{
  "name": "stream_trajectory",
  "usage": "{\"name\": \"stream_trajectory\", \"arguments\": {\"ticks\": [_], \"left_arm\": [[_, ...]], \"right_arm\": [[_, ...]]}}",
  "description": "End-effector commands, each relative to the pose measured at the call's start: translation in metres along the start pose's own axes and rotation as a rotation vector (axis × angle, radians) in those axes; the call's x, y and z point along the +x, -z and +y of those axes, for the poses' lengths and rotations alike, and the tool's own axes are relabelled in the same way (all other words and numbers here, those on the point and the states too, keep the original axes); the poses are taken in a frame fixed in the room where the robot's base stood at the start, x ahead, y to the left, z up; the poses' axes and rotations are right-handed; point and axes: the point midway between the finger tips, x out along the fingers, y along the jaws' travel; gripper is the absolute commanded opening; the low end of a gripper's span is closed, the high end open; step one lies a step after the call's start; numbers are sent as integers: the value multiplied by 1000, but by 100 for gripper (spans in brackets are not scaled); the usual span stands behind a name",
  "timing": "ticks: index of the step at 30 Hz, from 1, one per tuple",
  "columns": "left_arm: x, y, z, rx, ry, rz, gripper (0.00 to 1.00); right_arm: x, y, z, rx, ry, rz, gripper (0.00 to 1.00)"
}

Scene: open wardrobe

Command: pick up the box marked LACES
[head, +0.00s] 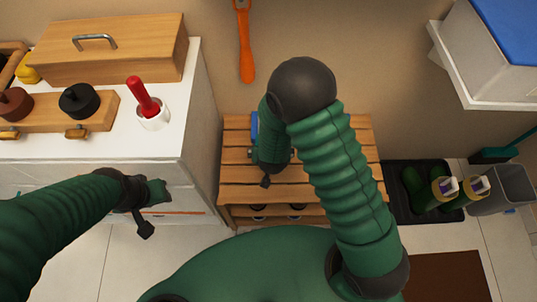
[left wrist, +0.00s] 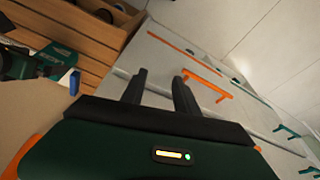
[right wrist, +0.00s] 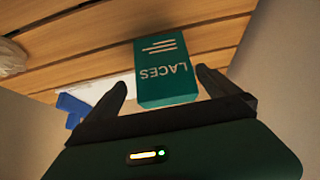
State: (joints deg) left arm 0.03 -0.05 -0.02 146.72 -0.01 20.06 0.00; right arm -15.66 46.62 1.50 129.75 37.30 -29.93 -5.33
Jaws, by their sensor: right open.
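The green box marked LACES (right wrist: 166,72) is on the slatted wooden bench in the right wrist view, its white lettering upside down there. My right gripper (right wrist: 162,78) is open, with one finger on each side of the box's near end. I see a gap at both fingers, so it does not grip the box. In the head view my right gripper (head: 266,180) is over the bench, and my arm hides the box. My left gripper (left wrist: 160,76) is open and empty. In the head view, my left gripper (head: 152,205) is by the white cabinet's front.
A blue object (right wrist: 72,108) lies left of the box in the right wrist view. The white cabinet (head: 190,130) stands left of the bench (head: 358,160). An orange handle (left wrist: 212,82) juts from a drawer front near my left gripper. A boot tray (head: 398,205) stands right of the bench.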

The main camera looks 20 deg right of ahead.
Motion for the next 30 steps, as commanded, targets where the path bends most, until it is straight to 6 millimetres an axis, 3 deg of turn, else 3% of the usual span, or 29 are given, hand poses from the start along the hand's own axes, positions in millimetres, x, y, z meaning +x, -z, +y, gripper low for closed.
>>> {"name": "stream_trajectory", "arguments": {"ticks": [10,19,30], "left_arm": [[25,-6,0,1,0,0,36],[24,-6,0,1,0,0,36],[24,-5,0,1,0,0,36]], "right_arm": [[52,1,-5,-3,-6,7,100],[57,4,-4,-2,-2,7,99],[57,4,-4,-2,-3,7,50]]}}
